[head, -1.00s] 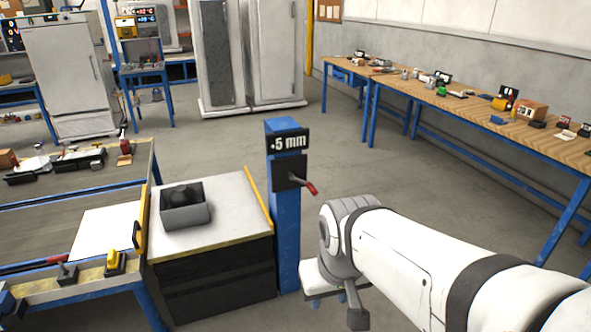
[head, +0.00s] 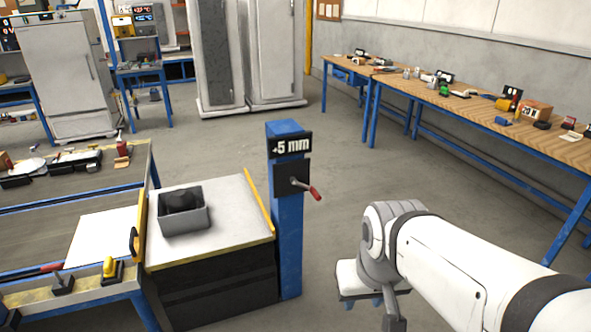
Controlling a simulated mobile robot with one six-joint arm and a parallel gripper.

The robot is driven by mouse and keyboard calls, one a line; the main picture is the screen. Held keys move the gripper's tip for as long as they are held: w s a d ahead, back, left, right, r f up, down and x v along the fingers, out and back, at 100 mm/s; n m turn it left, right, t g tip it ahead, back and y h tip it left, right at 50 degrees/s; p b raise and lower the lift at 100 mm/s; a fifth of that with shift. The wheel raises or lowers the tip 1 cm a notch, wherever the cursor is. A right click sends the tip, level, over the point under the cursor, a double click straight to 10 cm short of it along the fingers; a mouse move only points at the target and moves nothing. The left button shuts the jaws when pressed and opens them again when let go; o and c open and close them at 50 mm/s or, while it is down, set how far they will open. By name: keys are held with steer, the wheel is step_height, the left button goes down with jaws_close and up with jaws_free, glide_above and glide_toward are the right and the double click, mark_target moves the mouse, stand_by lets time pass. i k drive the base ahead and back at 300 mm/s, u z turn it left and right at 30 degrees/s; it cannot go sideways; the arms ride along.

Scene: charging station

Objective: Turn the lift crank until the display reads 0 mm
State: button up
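The lift crank (head: 305,187) sticks out to the right from a dark plate on the blue post (head: 287,235), its red handle tilted down to the right. The display (head: 290,145) above it reads +5 mm. The lift table (head: 222,230), with a pale top and dark sides, stands left of the post. My gripper (head: 366,301) hangs below the end of my white arm, right of the post and lower than the crank. It is apart from the crank. The arm hides part of it, and its finger opening is not clear.
A grey bin (head: 184,216) with dark contents sits on the lift table. A workbench with tools (head: 95,185) is on the left. A long wooden bench (head: 480,117) with many items runs along the right wall. The floor (head: 385,180) behind the post is clear.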

mark_target(315, 193)
steer(key=i, duration=0.9)
steer(key=z, duration=0.05)
